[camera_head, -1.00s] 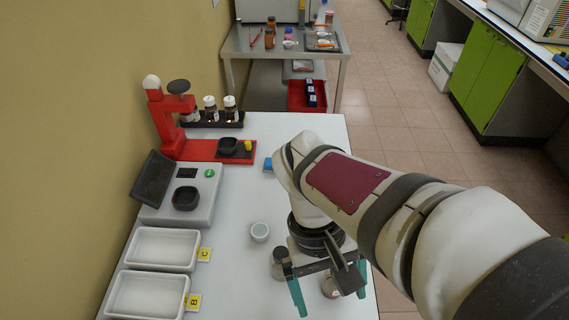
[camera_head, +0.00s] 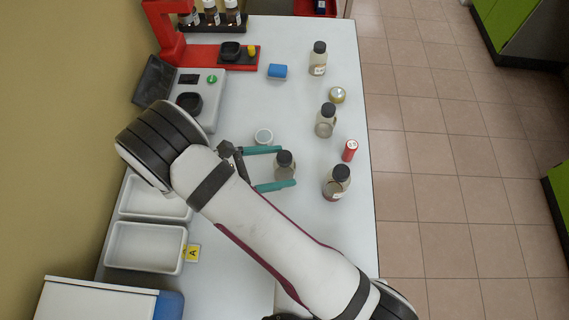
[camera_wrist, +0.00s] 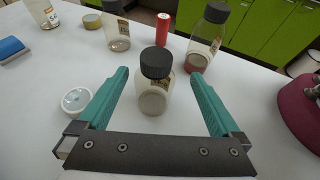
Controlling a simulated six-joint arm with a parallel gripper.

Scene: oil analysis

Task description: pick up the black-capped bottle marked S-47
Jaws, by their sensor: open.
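A small clear bottle with a black cap (camera_head: 285,169) stands upright on the white table. In the wrist view the bottle (camera_wrist: 155,93) stands between the fingers, with a label on its side too small to read. My gripper (camera_head: 288,166) is open, its teal fingers on either side of this bottle and seemingly apart from it. Other black-capped bottles stand to the right: one at the front right (camera_head: 336,186), one in the middle (camera_head: 325,124) and one farther back (camera_head: 318,66). I cannot read S-47 on any of them.
White trays (camera_head: 181,250) and a scale (camera_head: 213,116) stand left. The table's right edge is near the bottles.

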